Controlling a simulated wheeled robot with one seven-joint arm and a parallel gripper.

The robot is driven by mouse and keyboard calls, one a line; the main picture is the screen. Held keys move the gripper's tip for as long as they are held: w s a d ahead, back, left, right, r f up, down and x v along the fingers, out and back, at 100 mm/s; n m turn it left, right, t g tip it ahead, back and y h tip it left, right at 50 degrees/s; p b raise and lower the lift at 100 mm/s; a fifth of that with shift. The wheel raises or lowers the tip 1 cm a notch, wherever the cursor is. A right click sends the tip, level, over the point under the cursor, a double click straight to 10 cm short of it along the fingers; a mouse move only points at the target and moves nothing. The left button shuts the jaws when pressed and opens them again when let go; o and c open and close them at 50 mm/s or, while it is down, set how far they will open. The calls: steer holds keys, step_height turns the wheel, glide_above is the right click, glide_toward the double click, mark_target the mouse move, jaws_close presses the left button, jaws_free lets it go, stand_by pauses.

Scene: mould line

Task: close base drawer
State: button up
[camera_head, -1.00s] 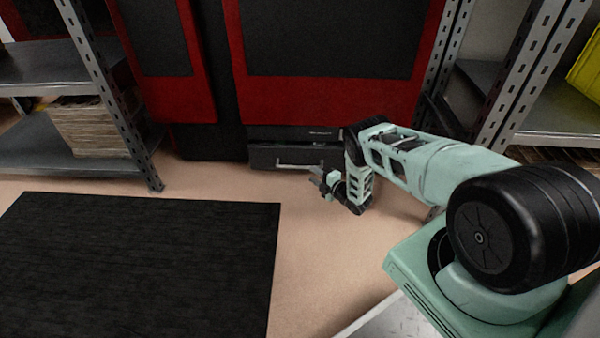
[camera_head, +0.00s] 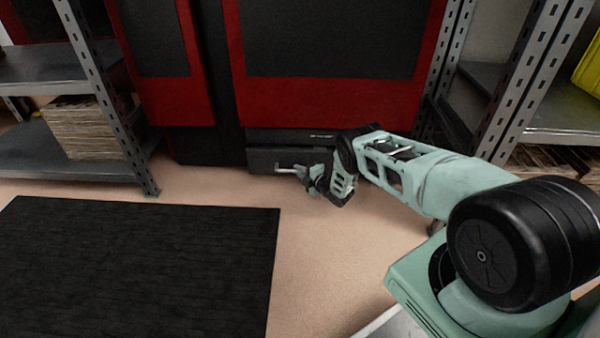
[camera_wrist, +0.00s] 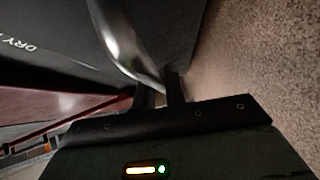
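The base drawer (camera_head: 262,158) is a dark grey front at the foot of the red and black machine, just above the floor. Its silver bar handle (camera_head: 284,170) runs across the front. In the wrist view the handle (camera_wrist: 122,42) curves down toward the fingers, beside the dark drawer front (camera_wrist: 60,25) with white lettering. My gripper (camera_head: 299,172) is low, at the right end of the handle. In the wrist view its two dark fingers (camera_wrist: 160,92) stand close together at the handle's end. Whether they grip it is unclear. My arm hides the drawer's right part.
A metal shelf (camera_head: 70,155) with stacked brown sheets stands at left. Another shelf rack (camera_head: 520,90) stands at right. A black mat (camera_head: 140,265) covers the floor at front left. Bare floor (camera_head: 300,260) lies between the mat and my base.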

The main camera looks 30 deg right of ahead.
mark_target(301, 164)
steer(key=shift+w+d+f+b, duration=0.15)
steer(key=shift+w+d+b, duration=0.35)
steer(key=shift+w+b, duration=0.35)
steer(key=shift+w+d+f+b, duration=0.1)
steer(key=shift+w+d+b, duration=0.45)
steer(key=shift+b, duration=0.5)
jaws_close()
steer(key=shift+w+d+r, duration=0.25)
steer(key=shift+w+r, duration=0.05)
steer(key=shift+w, duration=0.1)
steer(key=o, duration=0.7)
jaws_free()
steer(key=shift+p+v, duration=4.9)
steer(key=shift+v, duration=3.75)
steer(key=shift+a, duration=0.1)
